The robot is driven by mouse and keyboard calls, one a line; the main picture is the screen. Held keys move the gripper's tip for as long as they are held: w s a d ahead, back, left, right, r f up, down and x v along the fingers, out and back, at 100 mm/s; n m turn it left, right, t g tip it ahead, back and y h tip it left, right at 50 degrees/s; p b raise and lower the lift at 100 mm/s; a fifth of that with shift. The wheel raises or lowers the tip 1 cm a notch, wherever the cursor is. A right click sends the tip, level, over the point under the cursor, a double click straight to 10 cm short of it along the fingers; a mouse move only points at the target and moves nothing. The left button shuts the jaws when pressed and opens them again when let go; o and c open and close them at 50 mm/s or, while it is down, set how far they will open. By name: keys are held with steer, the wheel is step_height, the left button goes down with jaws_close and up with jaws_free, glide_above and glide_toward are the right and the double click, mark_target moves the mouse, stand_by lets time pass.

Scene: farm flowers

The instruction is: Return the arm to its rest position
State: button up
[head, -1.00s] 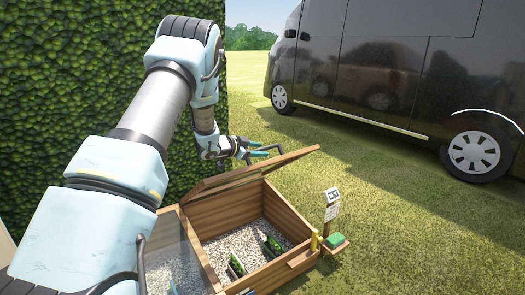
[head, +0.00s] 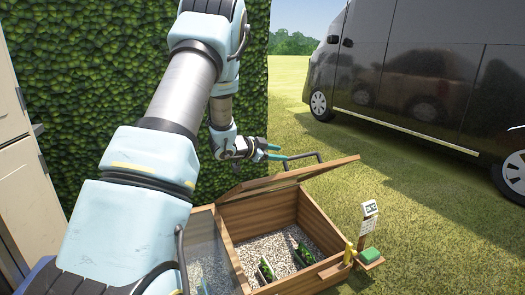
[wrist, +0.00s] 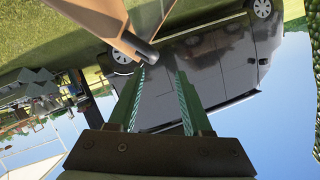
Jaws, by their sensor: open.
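My arm reaches up from the lower left of the head view and bends down to my gripper (head: 276,152). The gripper is beside the raised wooden lid (head: 285,178) of a planter box (head: 320,226), near the lid's dark handle (head: 305,158). In the wrist view my gripper (wrist: 162,92) has its two green fingers apart, with nothing between them. A wooden edge and a dark bar (wrist: 142,50) show close to the left finger. I cannot tell whether they touch.
The box holds gravel and small green plants in trays (head: 266,268). A leafy hedge (head: 90,90) is behind my arm. A dark van (head: 420,90) is on the grass; grass between is clear.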

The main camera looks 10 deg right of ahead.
steer(key=s+a+r+n+t+y, duration=0.25)
steer(key=a+n+y, duration=0.6)
steer(key=a, duration=0.85)
steer(key=s+a+f+n+g+y, duration=0.15)
steer(key=s+a+n+g, duration=0.3)
steer(key=s, duration=0.85)
steer(key=s+a+n+g+y, duration=0.25)
steer(key=s+a, duration=0.25)
steer(key=s, duration=0.8)
step_height(320, 180, up, 22)
steer(key=s+p, duration=0.1)
steer(key=p, duration=2)
steer(key=shift+d+f+n+h+p, duration=0.15)
steer(key=shift+d+n+h+p, duration=0.15)
steer(key=shift+n+h, duration=0.05)
steer(key=shift+s+g, duration=0.1)
steer(key=shift+g, duration=0.15)
